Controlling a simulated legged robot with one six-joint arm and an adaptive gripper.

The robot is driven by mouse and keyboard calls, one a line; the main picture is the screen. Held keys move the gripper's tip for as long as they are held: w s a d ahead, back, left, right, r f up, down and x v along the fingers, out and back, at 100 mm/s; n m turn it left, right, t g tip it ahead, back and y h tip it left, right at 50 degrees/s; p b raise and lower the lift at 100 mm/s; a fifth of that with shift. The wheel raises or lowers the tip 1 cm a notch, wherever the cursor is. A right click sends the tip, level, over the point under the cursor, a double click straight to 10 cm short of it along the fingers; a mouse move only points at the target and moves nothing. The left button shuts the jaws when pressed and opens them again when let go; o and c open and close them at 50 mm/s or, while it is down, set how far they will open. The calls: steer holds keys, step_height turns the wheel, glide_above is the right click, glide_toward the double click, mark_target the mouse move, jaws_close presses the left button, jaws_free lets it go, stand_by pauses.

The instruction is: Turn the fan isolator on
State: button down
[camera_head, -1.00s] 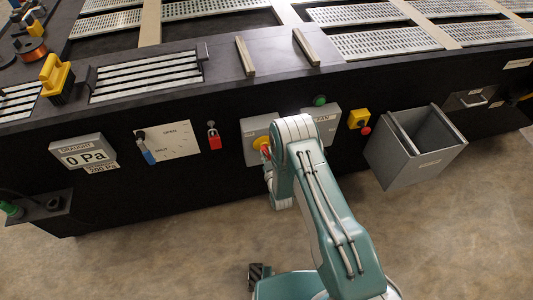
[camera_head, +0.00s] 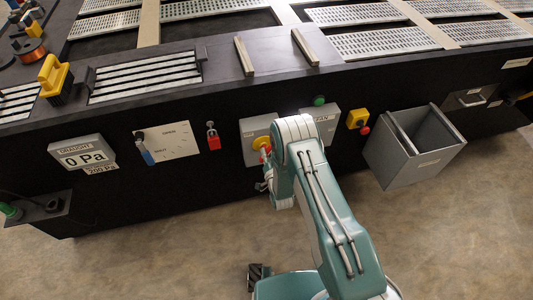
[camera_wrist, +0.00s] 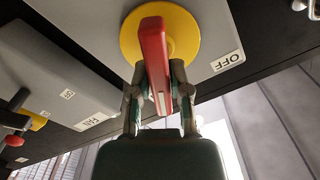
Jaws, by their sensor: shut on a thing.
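The fan isolator is a grey box (camera_head: 250,126) on the black panel with a yellow disc (camera_head: 258,143) and a red handle. In the wrist view the red handle (camera_wrist: 154,45) stands across the yellow disc (camera_wrist: 187,33), and an OFF label (camera_wrist: 227,61) is on the box beside it. My gripper (camera_wrist: 158,76) is shut on the red handle, with one finger on each side. In the head view my arm partly covers the isolator and the grip is mostly hidden.
Right of the isolator are a grey FAN box (camera_head: 325,125) with a green button (camera_head: 319,100), a yellow box with a red button (camera_head: 358,119), and a protruding grey bin (camera_head: 415,155). A red padlock (camera_head: 213,140) hangs left. The draught gauge (camera_head: 82,153) reads 0 Pa.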

steer(key=shift+s+f+m, duration=0.1)
steer(key=shift+f+m, duration=0.15)
steer(key=shift+m, duration=0.75)
steer(key=shift+d, duration=0.1)
steer(key=c, duration=0.6)
jaws_free()
steer(key=shift+r, duration=0.1)
steer(key=v, duration=1.1)
steer(key=shift+s, duration=0.35)
